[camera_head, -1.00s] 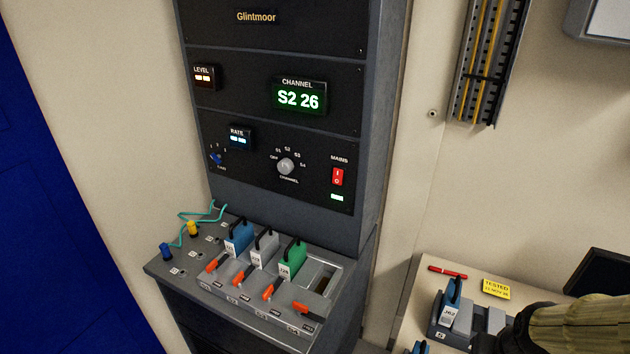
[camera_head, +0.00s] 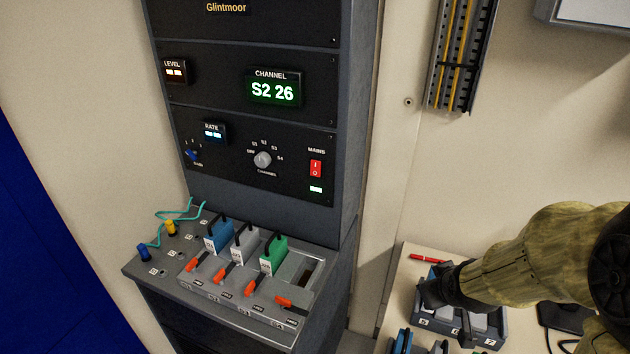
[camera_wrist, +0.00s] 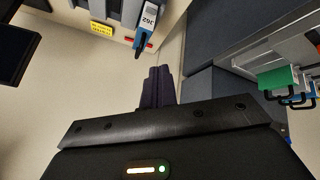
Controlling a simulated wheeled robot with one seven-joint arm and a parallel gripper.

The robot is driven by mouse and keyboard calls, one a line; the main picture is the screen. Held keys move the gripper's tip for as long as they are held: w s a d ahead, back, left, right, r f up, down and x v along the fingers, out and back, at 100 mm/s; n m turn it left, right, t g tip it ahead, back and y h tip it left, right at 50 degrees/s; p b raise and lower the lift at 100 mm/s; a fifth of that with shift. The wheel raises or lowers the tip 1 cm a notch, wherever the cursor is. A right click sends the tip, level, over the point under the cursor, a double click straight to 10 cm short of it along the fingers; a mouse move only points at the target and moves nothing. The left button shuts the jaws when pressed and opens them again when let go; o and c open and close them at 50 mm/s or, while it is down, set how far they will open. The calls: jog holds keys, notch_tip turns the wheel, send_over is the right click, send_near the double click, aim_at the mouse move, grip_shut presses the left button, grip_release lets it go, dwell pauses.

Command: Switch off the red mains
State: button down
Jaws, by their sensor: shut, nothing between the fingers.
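The red mains rocker switch (camera_head: 315,168) is on the right of the rack's lower black panel, under the label MAINS. The channel display (camera_head: 273,91) reads S2 26. My gripper (camera_wrist: 158,84) shows in the wrist view with its dark fingers together and nothing between them. In the head view my gripper (camera_head: 432,287) is low on the right, over the side bench and well apart from the switch. The switch does not show in the wrist view.
The rack's sloping shelf (camera_head: 175,283) juts out below the switch, with a blue, a grey and a green handled module (camera_head: 273,255) and several orange levers. The bench (camera_head: 405,268) holds a module tray and a red pen (camera_head: 428,258). Cable trunking (camera_head: 460,55) hangs on the wall.

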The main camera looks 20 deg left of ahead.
jog(key=w+a+r+n+t+y, duration=0.2)
jog(key=w+a+n, duration=0.25)
jog(key=a, duration=0.25)
jog(key=w+a+r+n+t+y, duration=0.25)
jog(key=w+a+n, duration=0.2)
jog(key=a, duration=0.25)
jog(key=s+a+r+n+y, duration=0.1)
jog(key=a+r+n+y, duration=0.1)
jog(key=a, duration=0.4)
jog(key=s+a+r+n+t+y+b, duration=0.1)
jog(key=a+r+n+y, duration=0.1)
jog(key=a+n+y, duration=0.2)
jog(key=a+n, duration=0.2)
jog(key=n, duration=0.1)
jog(key=shift+s+a+r, duration=0.15)
jog(key=shift+r, duration=0.15)
jog(key=p, duration=0.5)
send_near(316, 169)
jog(key=w+a+f, duration=0.1)
jog(key=w+a, duration=0.2)
jog(key=a, duration=0.3)
jog(key=shift+w+d+f, duration=0.15)
jog(key=shift+w+f, duration=0.3)
jog(key=shift+w, duration=0.15)
